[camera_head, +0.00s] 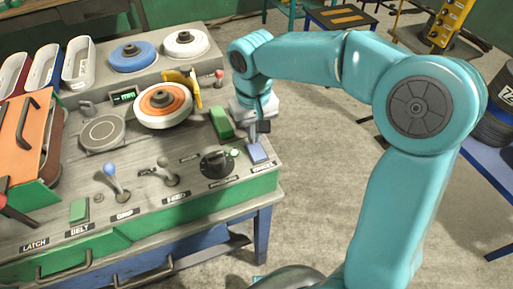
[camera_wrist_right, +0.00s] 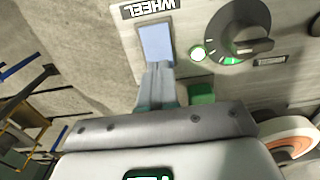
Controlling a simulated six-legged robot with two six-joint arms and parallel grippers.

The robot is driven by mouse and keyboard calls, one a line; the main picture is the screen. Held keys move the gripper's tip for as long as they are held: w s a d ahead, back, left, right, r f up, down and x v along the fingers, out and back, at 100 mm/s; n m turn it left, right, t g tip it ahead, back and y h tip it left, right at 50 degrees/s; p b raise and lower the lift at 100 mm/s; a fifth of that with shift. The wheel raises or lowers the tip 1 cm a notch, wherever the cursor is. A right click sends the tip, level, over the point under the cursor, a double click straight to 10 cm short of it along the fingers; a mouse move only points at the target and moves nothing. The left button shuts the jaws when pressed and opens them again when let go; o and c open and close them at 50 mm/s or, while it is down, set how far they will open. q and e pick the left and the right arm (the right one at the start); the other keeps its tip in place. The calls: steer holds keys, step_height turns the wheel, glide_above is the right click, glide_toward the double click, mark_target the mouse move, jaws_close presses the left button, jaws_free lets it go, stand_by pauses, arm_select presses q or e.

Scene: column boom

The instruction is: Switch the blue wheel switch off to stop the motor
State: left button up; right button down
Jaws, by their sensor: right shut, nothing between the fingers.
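The blue wheel switch (camera_head: 257,152) is a flat rectangular rocker near the bench's right front corner. It also shows in the right wrist view (camera_wrist_right: 156,40), beside the WHEEL label (camera_wrist_right: 152,10). My right gripper (camera_head: 254,137) is shut and empty, pointing down at the switch. In the wrist view its fingertips (camera_wrist_right: 158,68) overlap the switch's near edge; I cannot tell if they touch it. A green lamp (camera_wrist_right: 198,54) beside the switch is lit. The orange and white wheel (camera_head: 163,103) sits behind; whether it turns is unclear. My left gripper is not in view.
A black dial (camera_head: 215,163) stands left of the switch, and a green block (camera_head: 222,123) lies behind it. A yellow guard (camera_head: 183,86) stands by the wheel.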

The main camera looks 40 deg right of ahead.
steer(key=shift+f+b, duration=0.75)
steer(key=shift+f, duration=0.2)
stand_by(0.8)
step_height(320, 180, up, 7)
steer(key=p, duration=0.6)
steer(key=shift+r, duration=0.15)
steer(key=shift+s, duration=0.1)
stand_by(0.5)
